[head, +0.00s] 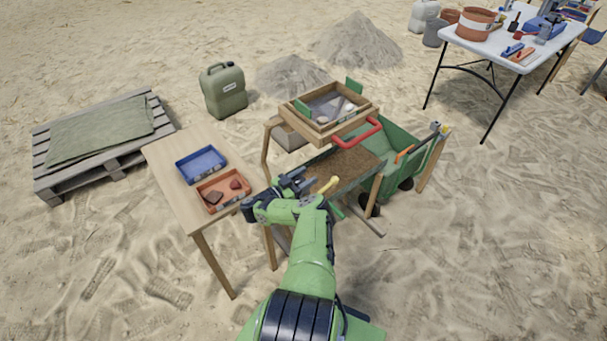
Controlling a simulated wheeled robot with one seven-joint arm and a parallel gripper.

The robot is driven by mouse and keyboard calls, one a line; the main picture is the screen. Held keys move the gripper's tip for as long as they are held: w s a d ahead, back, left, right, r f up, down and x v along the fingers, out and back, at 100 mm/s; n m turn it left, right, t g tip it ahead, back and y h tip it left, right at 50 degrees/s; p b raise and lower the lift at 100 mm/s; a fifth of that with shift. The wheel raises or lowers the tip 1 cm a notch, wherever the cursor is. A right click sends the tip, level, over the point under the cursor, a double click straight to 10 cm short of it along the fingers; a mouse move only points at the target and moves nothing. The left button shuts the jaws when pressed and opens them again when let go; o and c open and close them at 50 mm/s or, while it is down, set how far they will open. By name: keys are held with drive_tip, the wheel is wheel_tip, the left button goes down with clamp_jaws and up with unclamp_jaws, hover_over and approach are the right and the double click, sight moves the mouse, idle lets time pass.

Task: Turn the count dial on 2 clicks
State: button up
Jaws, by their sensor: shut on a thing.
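My gripper (297,180) is at the near left corner of the sieve stand, between the stand and the small wooden table. It is shut on a small part there, which fits the count dial. The jaws and wrist hide most of that part, so its marks and setting cannot be read. A yellow knob-like piece (329,186) shows just right of the gripper; I cannot tell what it belongs to.
The wooden table (178,150) left carries a blue tray (201,164) and an orange tray (223,189) with sherds. Open sand lies in front.

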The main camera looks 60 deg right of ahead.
drive_tip(key=m+g, duration=0.1)
drive_tip(key=m+g+y, duration=0.1)
drive_tip(key=shift+a+r+g+y, duration=0.1)
drive_tip(key=shift+r+g+y, duration=0.05)
drive_tip(key=shift+g+y, duration=0.2)
drive_tip(key=m+g+y+b, duration=0.2)
drive_tip(key=g, duration=0.1)
drive_tip(key=shift+s+a+m+y, duration=0.1)
drive_tip(key=shift+m+y, duration=0.2)
drive_tip(key=shift+y, duration=0.05)
drive_tip(key=m+g+y+b, duration=0.1)
drive_tip(key=b, duration=0.1)
drive_tip(key=m+g+y+b, duration=0.1)
drive_tip(key=b, duration=0.2)
drive_tip(key=shift+s+a+f+y, duration=0.1)
drive_tip(key=shift+s+f+y, duration=0.05)
drive_tip(key=shift+f+y, duration=0.15)
drive_tip(key=shift+r+m+y+b, duration=0.1)
drive_tip(key=shift+m+y+b, duration=0.3)
drive_tip(key=shift+b, duration=0.7)
drive_tip(key=shift+s+a+r+g+y+b, duration=0.15)
drive_tip(key=shift+g+y+b, duration=0.2)
drive_tip(key=shift+b, duration=0.25)
drive_tip(key=o, duration=1)
drive_tip(key=shift+c, duration=0.2)
